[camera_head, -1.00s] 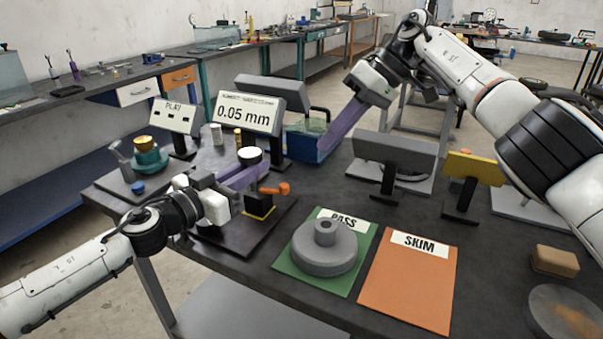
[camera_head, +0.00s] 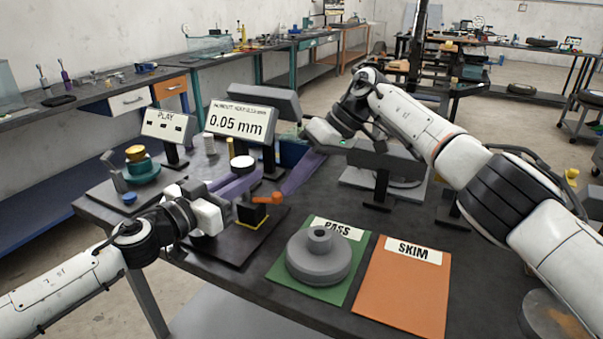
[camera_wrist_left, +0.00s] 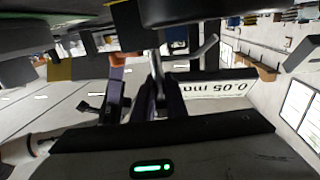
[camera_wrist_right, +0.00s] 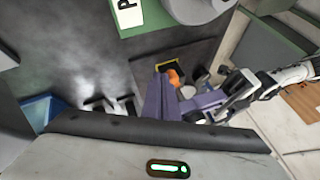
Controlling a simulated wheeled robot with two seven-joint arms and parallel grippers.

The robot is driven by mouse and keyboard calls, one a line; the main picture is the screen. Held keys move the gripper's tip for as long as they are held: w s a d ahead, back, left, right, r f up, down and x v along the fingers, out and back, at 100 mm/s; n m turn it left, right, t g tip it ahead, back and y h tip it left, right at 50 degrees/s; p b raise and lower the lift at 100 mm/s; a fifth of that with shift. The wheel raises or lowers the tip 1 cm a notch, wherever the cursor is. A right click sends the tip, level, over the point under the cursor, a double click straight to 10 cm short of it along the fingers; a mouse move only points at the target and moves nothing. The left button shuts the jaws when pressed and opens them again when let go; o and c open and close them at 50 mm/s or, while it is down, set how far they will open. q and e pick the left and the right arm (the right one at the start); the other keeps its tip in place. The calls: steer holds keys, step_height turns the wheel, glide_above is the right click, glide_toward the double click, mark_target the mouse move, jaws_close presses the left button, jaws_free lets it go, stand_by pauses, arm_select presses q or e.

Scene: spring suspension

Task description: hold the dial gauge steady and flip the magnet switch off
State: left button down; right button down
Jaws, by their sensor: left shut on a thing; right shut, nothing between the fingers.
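The dial gauge (camera_head: 242,162) shows its pale round top above the dark base plate. My left gripper (camera_head: 238,183) is shut on the gauge, its purple fingers just below that top. The magnet base (camera_head: 252,213) is a black block with a yellow edge, right of the gauge. Its orange switch lever (camera_head: 266,198) points right in the head view. My right gripper (camera_head: 286,188) is shut and empty, its purple fingers reaching down close to the lever. In the right wrist view its tips lie beside the lever (camera_wrist_right: 174,77); contact cannot be told.
A display (camera_head: 238,121) reading 0.05 mm stands behind the gauge, with a PLAY box (camera_head: 168,126) to its left. A grey hubbed disc (camera_head: 319,257) sits on the green PASS mat (camera_head: 353,268). The orange SKIM mat (camera_head: 403,290) is bare. A blue bin (camera_head: 292,152) stands behind.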

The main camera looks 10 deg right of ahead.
steer(key=shift+s, duration=0.55)
stand_by(0.5)
steer(key=shift+s, duration=0.4)
steer(key=shift+s+a, duration=0.35)
steer(key=shift+s, duration=0.4)
steer(key=shift+s+a+r, duration=0.15)
steer(key=shift+s+a, duration=0.4)
steer(key=shift+s, duration=0.8)
